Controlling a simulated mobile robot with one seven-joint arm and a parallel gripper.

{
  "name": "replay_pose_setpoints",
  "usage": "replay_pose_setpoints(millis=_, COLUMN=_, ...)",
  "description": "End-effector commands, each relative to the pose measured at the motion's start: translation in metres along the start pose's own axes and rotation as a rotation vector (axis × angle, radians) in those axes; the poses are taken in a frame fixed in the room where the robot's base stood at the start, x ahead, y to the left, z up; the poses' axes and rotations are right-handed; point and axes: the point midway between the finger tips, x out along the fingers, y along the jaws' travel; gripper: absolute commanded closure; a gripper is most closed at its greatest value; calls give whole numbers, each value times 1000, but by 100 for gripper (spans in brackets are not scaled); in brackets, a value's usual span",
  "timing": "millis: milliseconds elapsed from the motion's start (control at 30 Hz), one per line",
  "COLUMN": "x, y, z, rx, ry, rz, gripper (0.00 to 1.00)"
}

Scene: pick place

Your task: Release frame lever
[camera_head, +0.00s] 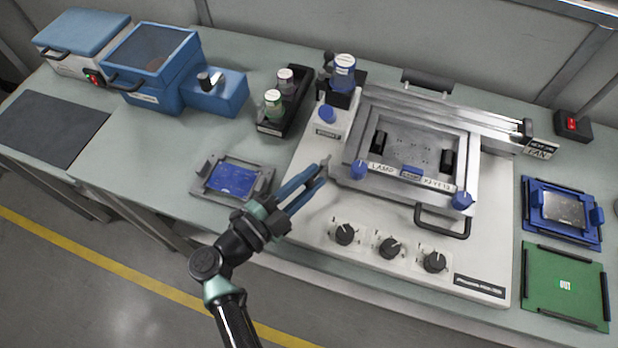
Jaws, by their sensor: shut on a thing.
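The machine (400,285) has a pale base with a grey metal frame (480,165) on top. The frame has a black front handle (440,232) and blue knobs at its front corners, one at the left (359,169) and one at the right (462,200). My gripper (320,173) reaches in from the lower left, its blue fingers at the frame's left side. It is shut on a small grey piece, seemingly the frame lever (325,161), which stands just left of the frame. The fingers hide most of that piece.
Black dials (391,248) line the machine's front. A blue board sits in a grey holder (208,170) left of my gripper. A black bottle rack (280,118) stands behind. A blue tray (562,235) and a green mat (545,315) lie at right. Bare bench (160,165) shows at left.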

Motion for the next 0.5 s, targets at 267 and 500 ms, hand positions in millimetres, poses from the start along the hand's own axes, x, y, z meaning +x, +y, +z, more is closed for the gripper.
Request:
replay_pose_setpoints(millis=267, x=1, y=-1, z=-4, rx=-2, ry=-26, rz=-19, gripper=100)
replay_pose_setpoints(millis=500, x=4, y=3, z=-12, rx=-1, ry=-147, rz=-102, gripper=100)
